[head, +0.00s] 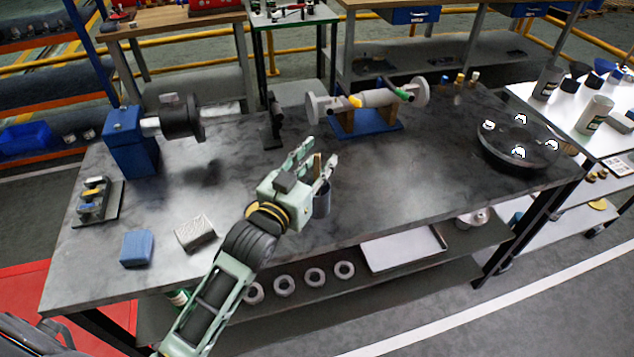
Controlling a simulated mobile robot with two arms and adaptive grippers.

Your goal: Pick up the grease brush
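A thin brown upright handle, which looks like the grease brush (317,162), shows between the fingers of my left gripper (316,160). A grey cylindrical cup (322,203) stands on the dark workbench (380,195) just behind and to the right of my gripper's body. The handle seems to rise from this cup, but my gripper hides where they meet. The two fingers are spread apart on either side of the handle, and I see no clear contact. The brush's bristles are hidden. My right gripper is not in view.
A blue block (137,248) and a pale block (195,232) lie at the bench's front left. A blue fixture with a shaft (130,142) stands at the back left. A shaft on a blue stand (372,124) is behind the gripper. A round dark plate (518,143) is at right.

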